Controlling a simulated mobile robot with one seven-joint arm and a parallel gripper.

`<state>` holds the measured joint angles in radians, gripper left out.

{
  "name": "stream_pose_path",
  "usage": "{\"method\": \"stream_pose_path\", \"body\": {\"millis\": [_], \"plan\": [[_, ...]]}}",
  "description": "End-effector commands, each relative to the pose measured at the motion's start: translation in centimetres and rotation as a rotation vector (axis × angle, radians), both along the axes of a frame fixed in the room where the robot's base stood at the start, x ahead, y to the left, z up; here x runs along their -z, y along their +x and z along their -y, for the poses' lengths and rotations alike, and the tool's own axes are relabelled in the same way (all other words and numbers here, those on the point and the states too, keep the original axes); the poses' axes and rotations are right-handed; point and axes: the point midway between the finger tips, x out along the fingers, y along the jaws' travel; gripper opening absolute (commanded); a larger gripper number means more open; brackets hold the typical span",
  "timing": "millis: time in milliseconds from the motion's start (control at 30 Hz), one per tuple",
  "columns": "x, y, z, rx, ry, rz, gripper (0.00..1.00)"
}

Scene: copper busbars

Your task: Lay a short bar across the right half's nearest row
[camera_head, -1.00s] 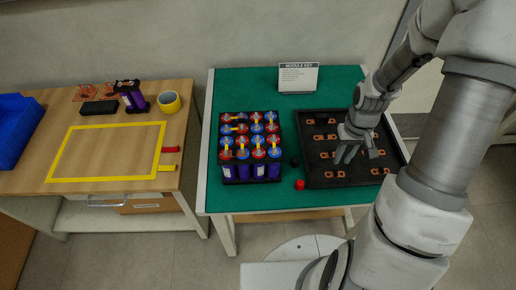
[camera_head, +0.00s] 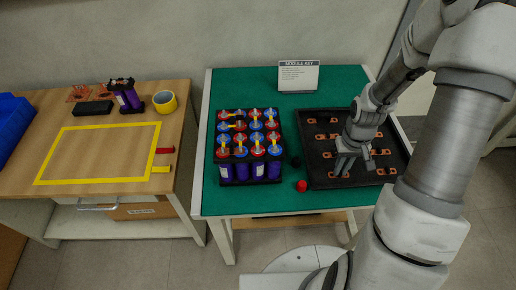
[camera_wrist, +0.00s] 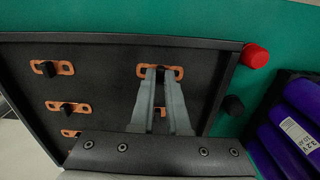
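The battery module (camera_head: 250,148) stands on the green table, a block of purple cells with red and blue tops. Several yellowish bars lie on its tops. To its right is a black tray (camera_head: 318,184) of short copper bars, each with a dark peg at its middle. My gripper (camera_head: 352,170) is low over the tray's near left part. In the wrist view its fingertips (camera_wrist: 161,76) are apart, one on each side of the peg of a copper bar (camera_wrist: 142,70) near the tray corner. Whether they touch it I cannot tell. The fingers hide part of this bar.
A red cap (camera_head: 301,186) and a small black piece (camera_head: 295,162) lie between module and tray. A sign (camera_head: 298,76) stands at the table's back. A wooden bench (camera_head: 180,130) at left holds a yellow taped outline (camera_head: 97,181) and a tape roll (camera_head: 165,102).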

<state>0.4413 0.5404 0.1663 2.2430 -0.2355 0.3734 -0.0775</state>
Motion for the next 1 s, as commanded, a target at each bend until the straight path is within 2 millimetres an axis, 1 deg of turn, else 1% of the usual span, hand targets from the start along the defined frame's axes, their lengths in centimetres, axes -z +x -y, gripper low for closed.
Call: {"method": "stream_pose_path", "body": {"millis": [200, 300, 700, 1000], "plan": [[0.0, 0.0, 0.0, 0.000, 0.000, 0.000, 0.00], [-0.4, 0.0, 0.0, 0.000, 0.000, 0.000, 0.00], [-4.0, 0.0, 0.0, -0.001, 0.000, 0.000, 0.00], [-4.0, 0.0, 0.0, 0.000, 0.000, 0.000, 0.00]]}}
